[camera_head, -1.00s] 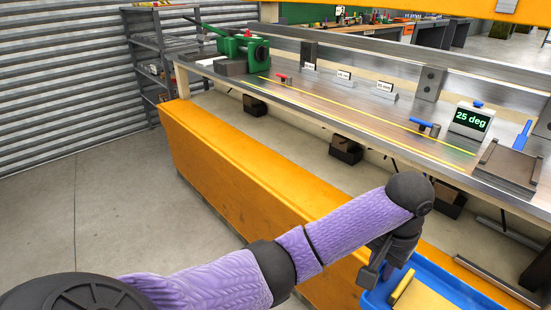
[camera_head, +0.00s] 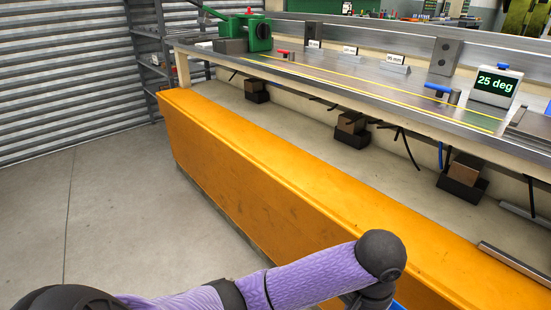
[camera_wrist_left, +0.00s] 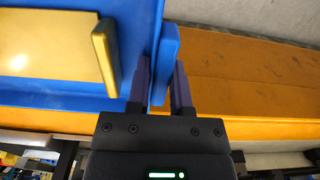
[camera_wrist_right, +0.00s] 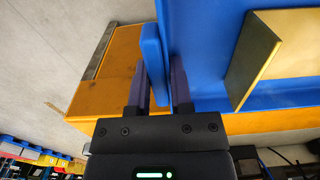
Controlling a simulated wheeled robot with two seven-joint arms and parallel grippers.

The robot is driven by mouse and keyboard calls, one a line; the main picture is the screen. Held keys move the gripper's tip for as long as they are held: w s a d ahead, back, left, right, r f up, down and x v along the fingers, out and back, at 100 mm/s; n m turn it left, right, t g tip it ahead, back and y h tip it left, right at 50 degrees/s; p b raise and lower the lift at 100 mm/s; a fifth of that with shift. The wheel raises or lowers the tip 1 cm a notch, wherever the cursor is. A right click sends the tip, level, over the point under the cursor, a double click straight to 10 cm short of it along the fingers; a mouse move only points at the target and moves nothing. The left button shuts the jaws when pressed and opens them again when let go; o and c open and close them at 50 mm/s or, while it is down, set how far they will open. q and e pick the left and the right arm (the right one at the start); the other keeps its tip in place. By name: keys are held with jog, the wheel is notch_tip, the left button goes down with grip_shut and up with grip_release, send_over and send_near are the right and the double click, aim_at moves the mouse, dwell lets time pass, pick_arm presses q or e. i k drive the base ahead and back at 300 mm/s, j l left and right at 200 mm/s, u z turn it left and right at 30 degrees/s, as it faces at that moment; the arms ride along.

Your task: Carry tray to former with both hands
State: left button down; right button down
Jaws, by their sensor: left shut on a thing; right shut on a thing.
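The blue tray shows in the left wrist view (camera_wrist_left: 60,94) and the right wrist view (camera_wrist_right: 205,45). A gold-coloured piece with a raised edge bar (camera_wrist_left: 60,40) lies in it, also seen in the right wrist view (camera_wrist_right: 295,40). My left gripper (camera_wrist_left: 160,75) is shut on the tray's side handle. My right gripper (camera_wrist_right: 160,75) is shut on the opposite handle. In the head view only a blue sliver of the tray (camera_head: 397,305) shows by my left arm; both fingertips are out of that frame. A green machine (camera_head: 250,32), possibly the former, stands at the bench's far left end.
A long orange beam (camera_head: 270,180) runs along the front of the metal-topped bench (camera_head: 330,75). The bench carries a 25 deg display (camera_head: 496,86) and a blue-handled part (camera_head: 440,90). Grey shelving (camera_head: 150,45) stands at the back left. Bare floor (camera_head: 90,200) lies at left.

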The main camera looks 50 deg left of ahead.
aim_at(480, 284)
jog(key=i, duration=1)
